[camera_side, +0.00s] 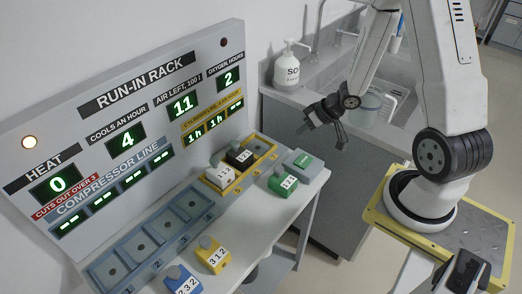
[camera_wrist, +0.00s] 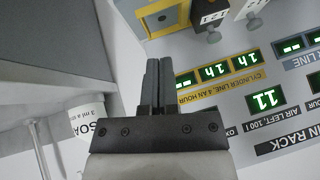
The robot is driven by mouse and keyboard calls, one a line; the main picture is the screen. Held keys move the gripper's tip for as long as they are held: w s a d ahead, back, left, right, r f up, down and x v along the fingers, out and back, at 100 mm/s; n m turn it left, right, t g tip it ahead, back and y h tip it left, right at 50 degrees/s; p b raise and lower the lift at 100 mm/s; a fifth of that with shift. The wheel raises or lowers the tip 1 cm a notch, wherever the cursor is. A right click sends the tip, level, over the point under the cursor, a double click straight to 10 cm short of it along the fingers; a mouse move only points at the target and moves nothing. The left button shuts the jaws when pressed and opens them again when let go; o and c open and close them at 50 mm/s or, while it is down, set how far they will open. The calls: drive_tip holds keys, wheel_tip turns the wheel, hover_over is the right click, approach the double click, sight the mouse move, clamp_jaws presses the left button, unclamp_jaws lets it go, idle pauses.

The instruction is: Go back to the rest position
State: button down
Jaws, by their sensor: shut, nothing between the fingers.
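My gripper (camera_side: 338,138) hangs in the air to the right of the run-in rack (camera_side: 140,82), near the sink counter and clear of the blocks. In the wrist view its two fingers (camera_wrist: 158,84) are together with nothing between them. A white block marked with digits (camera_side: 222,174) and a black block (camera_side: 239,157) stand in the yellow-framed tray (camera_side: 262,138). A green block (camera_side: 284,181), a yellow block (camera_side: 212,256) and a blue block (camera_side: 181,282) stand on the bench outside the trays.
The blue-grey compressor tray (camera_side: 128,251) has several empty places. A grey box with a green top (camera_side: 303,162) is at the bench's right end. The floor between bench and my base is open.

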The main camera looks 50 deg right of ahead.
drive_tip(key=s+a+r+n+g+h, duration=0.1)
drive_tip(key=s+a+r+g, duration=0.3)
drive_tip(key=a+r, duration=0.6)
drive_tip(key=s+a+h, duration=0.1)
drive_tip(key=a, duration=0.2)
drive_tip(key=shift+s+a, duration=0.2)
drive_tip(key=shift+s, duration=0.15)
